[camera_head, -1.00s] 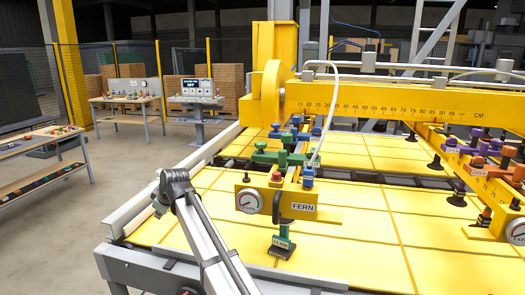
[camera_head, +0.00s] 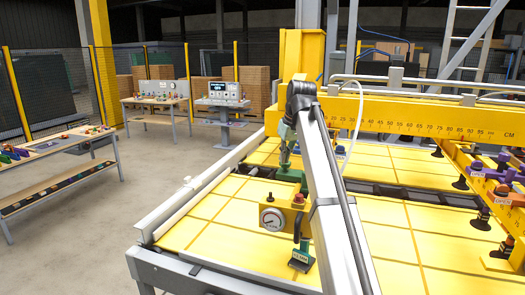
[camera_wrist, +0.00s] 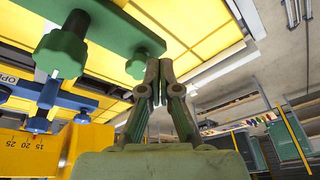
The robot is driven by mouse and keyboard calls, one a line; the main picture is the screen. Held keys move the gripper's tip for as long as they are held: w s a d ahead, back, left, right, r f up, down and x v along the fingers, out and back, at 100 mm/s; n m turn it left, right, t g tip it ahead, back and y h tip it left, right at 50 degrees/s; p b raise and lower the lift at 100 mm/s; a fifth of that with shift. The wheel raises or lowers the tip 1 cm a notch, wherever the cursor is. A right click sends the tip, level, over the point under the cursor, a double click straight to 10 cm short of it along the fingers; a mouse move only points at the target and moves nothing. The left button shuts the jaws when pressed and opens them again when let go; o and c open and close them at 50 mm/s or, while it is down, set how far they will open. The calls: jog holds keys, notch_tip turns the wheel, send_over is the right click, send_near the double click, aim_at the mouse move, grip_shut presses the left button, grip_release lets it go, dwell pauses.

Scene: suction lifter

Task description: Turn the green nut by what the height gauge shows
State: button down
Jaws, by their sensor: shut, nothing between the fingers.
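The green clamp bar (camera_wrist: 115,28) crosses the top of the wrist view, with a large green knob (camera_wrist: 62,52) and a smaller green nut (camera_wrist: 137,66) hanging from it. My gripper (camera_wrist: 160,66) is shut and empty, its fingertips close beside the smaller nut; I cannot tell whether they touch it. In the head view my gripper (camera_head: 285,163) is at the green fixture (camera_head: 291,178), partly hidden by my arm. A small green-labelled block (camera_head: 300,258), possibly the height gauge, stands on the yellow panel; its marking is too small to read surely.
A round dial (camera_head: 272,220) sits on the yellow block near the fixture. A yellow beam with a centimetre scale (camera_head: 440,118) spans the panel. A blue bar (camera_wrist: 60,98) lies near the green one. Purple and orange clamps (camera_head: 508,182) are at right. The aisle at left is clear.

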jog(key=s+d+r+m+h+p, duration=0.1)
jog(key=s+d+r+m, duration=0.15)
jog(key=d+r, duration=0.7)
jog(key=shift+m+h, duration=0.25)
jog(key=shift+h, duration=0.05)
jog(key=shift+w+d+f, duration=0.1)
jog(key=shift+d+f, duration=0.1)
jog(key=shift+f, duration=1.2)
jog(key=shift+d+f, duration=0.2)
jog(key=shift+f, duration=1.2)
jog(key=shift+w+d+f, duration=0.1)
jog(key=shift+d+f, duration=0.1)
jog(key=shift+f, duration=1.2)
jog(key=shift+a+r, duration=0.1)
jog(key=shift+s+a, duration=0.1)
jog(key=shift+a, duration=1.25)
jog(key=shift+s, duration=0.4)
